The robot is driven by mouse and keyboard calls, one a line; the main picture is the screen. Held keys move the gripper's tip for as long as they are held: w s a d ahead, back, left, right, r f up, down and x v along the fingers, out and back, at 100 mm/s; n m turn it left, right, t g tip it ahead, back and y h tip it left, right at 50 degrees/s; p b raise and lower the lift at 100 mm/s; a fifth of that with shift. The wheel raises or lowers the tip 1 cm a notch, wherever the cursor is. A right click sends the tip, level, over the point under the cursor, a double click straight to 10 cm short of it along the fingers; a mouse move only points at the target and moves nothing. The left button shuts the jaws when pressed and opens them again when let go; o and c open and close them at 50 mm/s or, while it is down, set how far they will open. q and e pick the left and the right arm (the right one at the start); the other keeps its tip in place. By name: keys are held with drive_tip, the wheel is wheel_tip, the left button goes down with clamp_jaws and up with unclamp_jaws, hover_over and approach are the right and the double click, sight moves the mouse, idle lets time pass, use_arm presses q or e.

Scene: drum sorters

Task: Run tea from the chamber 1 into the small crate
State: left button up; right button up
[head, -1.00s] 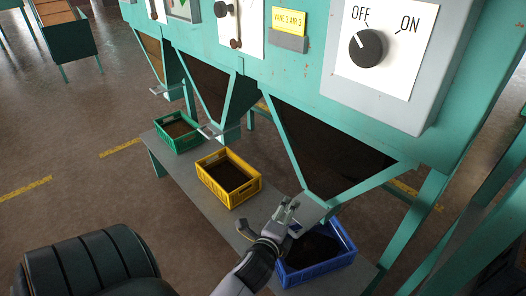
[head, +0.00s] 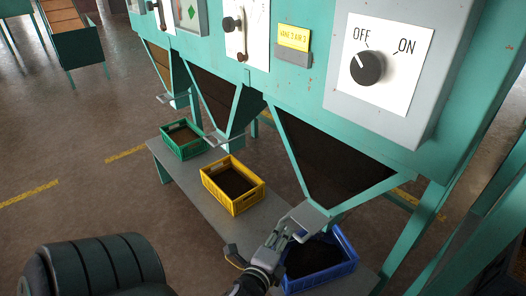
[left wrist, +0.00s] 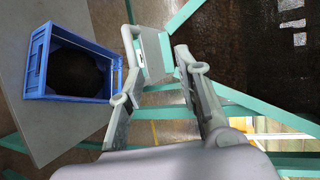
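Three hopper chambers stand in a row: a near one (head: 330,160), a middle one (head: 209,91) and a far one (head: 157,60), each with a grey plate at its bottom outlet. The near plate (head: 306,217) also shows in the left wrist view (left wrist: 153,55). A blue crate (head: 346,266) with dark contents is under the near outlet; it also shows in the left wrist view (left wrist: 37,62). My left gripper (head: 291,231) is at the near plate. Its fingers (left wrist: 157,45) are apart, one on each side of the plate; contact is unclear. My right gripper is out of view.
A yellow crate (head: 234,205) and a green crate (head: 185,151), both with dark contents, stand on the grey bench (head: 205,195). An OFF/ON knob (head: 367,68) on the panel points towards OFF. A slanted green leg (head: 425,220) is at the right.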

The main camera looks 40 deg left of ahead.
use_arm(q)
drive_tip(key=f+v, duration=0.1)
drive_tip(key=v, duration=0.9)
drive_tip(key=shift+s, duration=0.3)
idle(0.4)
drive_tip(key=shift+d, duration=0.15)
drive_tip(key=shift+w+r, duration=0.1)
drive_tip(key=shift+w, duration=0.1)
idle(5.1)
